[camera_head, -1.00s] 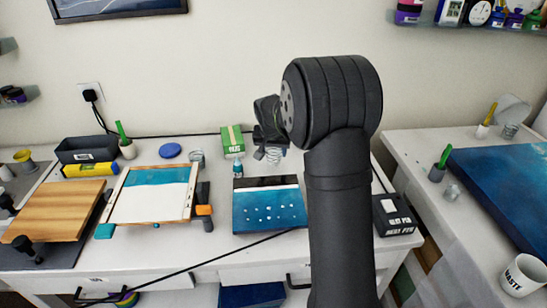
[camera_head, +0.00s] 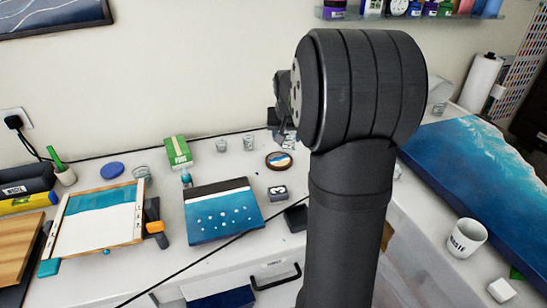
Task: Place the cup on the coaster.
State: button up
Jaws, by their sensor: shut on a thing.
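My gripper (camera_head: 282,122) hangs beside my dark arm, above the back part of the white table, and is partly hidden by the arm. It is shut on a small clear cup (camera_head: 288,138), which shows only faintly below the jaws. A round coaster (camera_head: 279,161) with a wooden rim and a blue, white and sand-coloured face lies flat on the table. In this view it appears just below the held cup. The cup looks apart from it, though the height between them is hard to judge.
Clear cups (camera_head: 221,146) stand behind the coaster, near a green box (camera_head: 178,152). A blue seascape panel (camera_head: 222,211) lies in front to the left. A framed panel (camera_head: 97,230) lies farther left. A white WASTE mug (camera_head: 467,238) stands at right beside a large blue panel (camera_head: 490,170).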

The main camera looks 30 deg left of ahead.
jog(key=w+d, duration=0.2)
jog(key=d, duration=0.4)
send_near(274, 162)
jog(key=shift+w+a+m, duration=0.3)
jog(key=shift+w+a, duration=0.15)
jog(key=shift+w, duration=0.25)
jog(key=shift+f, duration=1.9)
jog(key=shift+f, duration=0.1)
jog(key=o, duration=0.9)
jog(key=shift+o, duration=0.3)
